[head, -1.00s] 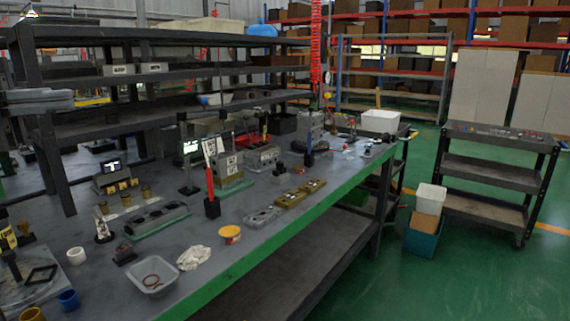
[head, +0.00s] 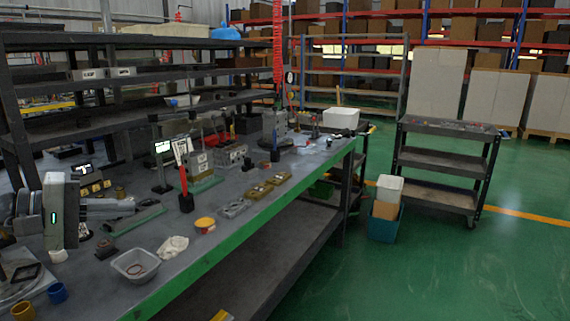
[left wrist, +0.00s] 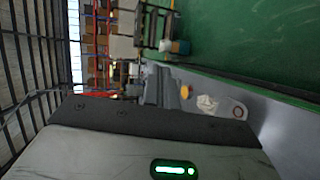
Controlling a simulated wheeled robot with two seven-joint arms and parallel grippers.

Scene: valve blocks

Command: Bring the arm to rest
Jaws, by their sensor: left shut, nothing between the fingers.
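My left gripper (head: 140,206) reaches in from the left edge of the head view, over the left part of the workbench (head: 195,228). Its grey wrist housing with a green light stands upright behind it. The gripper is shut and holds nothing. It partly hides a grey valve block on a green mat. In the left wrist view the gripper (left wrist: 160,85) shows as a grey shape beyond the dark housing edge, with the bench and green floor beyond. Another valve block (head: 198,163) stands farther back on the bench. My right gripper is not in view.
A red screwdriver stands in a black holder (head: 186,202). Dark shelving rises behind the bench.

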